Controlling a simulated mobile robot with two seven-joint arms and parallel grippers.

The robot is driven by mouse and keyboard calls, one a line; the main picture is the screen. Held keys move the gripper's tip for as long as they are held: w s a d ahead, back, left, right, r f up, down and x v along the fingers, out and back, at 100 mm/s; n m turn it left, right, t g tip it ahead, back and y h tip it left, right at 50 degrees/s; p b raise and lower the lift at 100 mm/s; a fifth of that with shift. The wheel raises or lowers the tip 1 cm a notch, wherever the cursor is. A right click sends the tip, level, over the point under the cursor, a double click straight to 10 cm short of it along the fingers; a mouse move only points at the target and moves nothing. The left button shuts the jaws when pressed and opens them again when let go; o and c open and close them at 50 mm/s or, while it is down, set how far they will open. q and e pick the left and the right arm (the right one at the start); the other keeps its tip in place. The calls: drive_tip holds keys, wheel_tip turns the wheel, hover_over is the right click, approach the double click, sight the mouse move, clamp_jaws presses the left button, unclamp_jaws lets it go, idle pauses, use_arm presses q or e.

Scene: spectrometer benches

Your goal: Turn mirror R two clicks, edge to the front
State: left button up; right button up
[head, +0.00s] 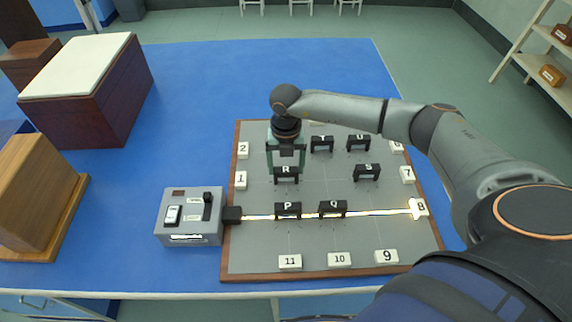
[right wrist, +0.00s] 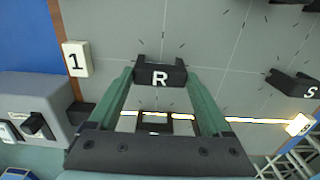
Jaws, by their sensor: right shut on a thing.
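Mirror R (head: 286,175) is a black block with a white R on its front, standing on the grey board between label 1 and mirror S. My right gripper (head: 286,165) reaches down over it from above. In the right wrist view the two green fingers (right wrist: 160,82) are at the two ends of mirror R (right wrist: 160,78), shut on it. Its lettered face looks toward the front of the board. My left gripper is not in view.
The grey board (head: 330,235) also bears mirrors P (head: 289,210), Q (head: 332,208), S (head: 367,172), T (head: 322,144) and U (head: 358,143). A bright beam runs from the grey source box (head: 190,228) past P and Q to label 8 (head: 419,208). Wooden boxes stand at left.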

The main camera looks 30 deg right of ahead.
drive_tip(key=c, duration=0.4)
drive_tip(key=shift+n, duration=0.3)
drive_tip(key=n+b, duration=0.1)
drive_tip(key=n, duration=0.1)
drive_tip(key=shift+n+b, duration=0.35)
drive_tip(key=shift+n, duration=0.05)
drive_tip(key=n+b, duration=0.2)
drive_tip(key=n, duration=0.2)
drive_tip(key=shift+w, duration=0.1)
drive_tip(key=n+b, duration=0.2)
drive_tip(key=n, duration=0.3)
drive_tip(key=shift+n+b, duration=0.3)
drive_tip(key=shift+n, duration=0.1)
drive_tip(key=n+b, duration=0.1)
drive_tip(key=n, duration=0.3)
drive_tip(key=shift+r+b, duration=0.1)
drive_tip(key=shift+b, duration=0.25)
drive_tip(key=shift+n, duration=0.4)
